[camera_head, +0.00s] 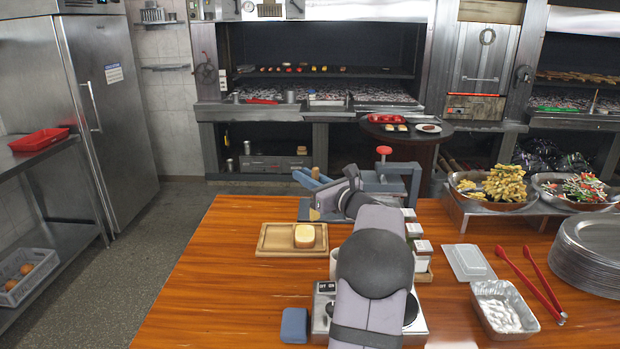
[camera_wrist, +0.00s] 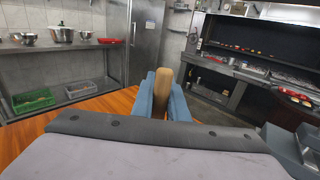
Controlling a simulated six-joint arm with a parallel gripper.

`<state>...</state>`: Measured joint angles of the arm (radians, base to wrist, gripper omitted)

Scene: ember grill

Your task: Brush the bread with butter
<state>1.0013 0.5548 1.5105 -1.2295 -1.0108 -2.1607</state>
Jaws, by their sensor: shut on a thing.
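My gripper (camera_wrist: 162,98) is shut on a tan wooden handle (camera_wrist: 164,82), which stands up between its blue fingers in the wrist view. I take it for the brush; its bristles cannot be made out. In the head view my gripper (camera_head: 310,181) is above the table, beyond the bread. The bread (camera_head: 304,236), pale on top with a brown edge, lies at the right of a wooden tray (camera_head: 270,249). My gripper and the bread are apart. A pale cup (camera_head: 333,264), mostly hidden by my arm, stands nearer; its contents do not show.
A small appliance (camera_head: 322,305) and a blue block (camera_head: 294,326) are at the near edge. Shakers (camera_head: 422,250), a foil tray (camera_head: 504,309), red tongs (camera_head: 531,281) and stacked plates (camera_head: 590,250) occupy the right. The table's left side (camera_head: 215,275) is clear.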

